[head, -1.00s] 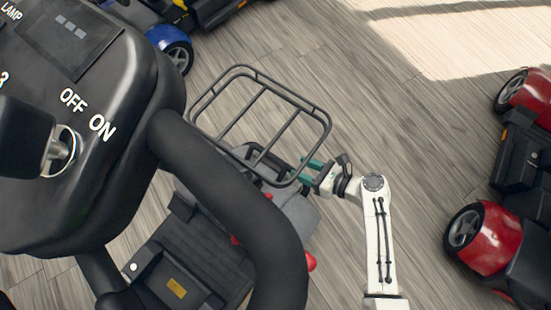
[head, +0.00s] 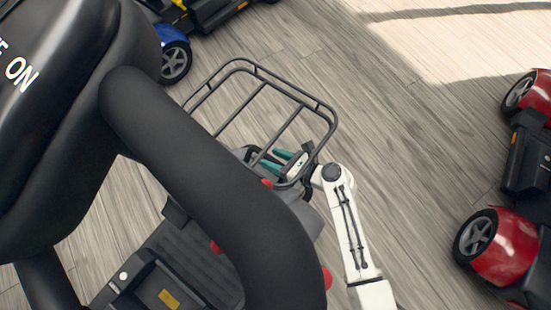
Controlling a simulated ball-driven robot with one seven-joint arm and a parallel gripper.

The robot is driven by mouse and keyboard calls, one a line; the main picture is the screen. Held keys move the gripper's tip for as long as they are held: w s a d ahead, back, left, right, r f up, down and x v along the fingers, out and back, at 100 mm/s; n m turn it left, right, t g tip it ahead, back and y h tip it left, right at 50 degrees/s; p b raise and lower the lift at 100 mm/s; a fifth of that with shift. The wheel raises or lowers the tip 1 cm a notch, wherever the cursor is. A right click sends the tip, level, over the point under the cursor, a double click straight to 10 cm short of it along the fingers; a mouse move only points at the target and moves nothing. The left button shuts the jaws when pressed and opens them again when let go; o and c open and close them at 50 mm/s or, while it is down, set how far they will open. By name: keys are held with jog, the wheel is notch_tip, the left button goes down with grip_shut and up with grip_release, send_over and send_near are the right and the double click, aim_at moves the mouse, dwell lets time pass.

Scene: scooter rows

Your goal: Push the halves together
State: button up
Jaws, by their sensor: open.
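A dark scooter part with a black ribbed deck (head: 188,262) lies below the tiller. A grey scooter body piece (head: 307,222) with red parts sits beside it, mostly behind the black handlebar loop (head: 200,150). The handlebar hides where these pieces meet, so I cannot tell whether the halves touch. A dark wire basket (head: 300,98) stands above the grey piece. My gripper (head: 267,158) has teal fingers, spread apart with nothing visible between them. It reaches in from the right, seen behind the basket's lower bars, close to the grey piece. I cannot tell whether it touches it.
Red scooters (head: 497,245) stand at the right edge. A blue scooter (head: 173,52) stands at the top left. The wooden floor (head: 400,130) between them is clear. The black control console (head: 60,120) and handlebar block much of the left side.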

jog(key=shift+c, duration=0.2)
grip_shut()
dwell(0.4)
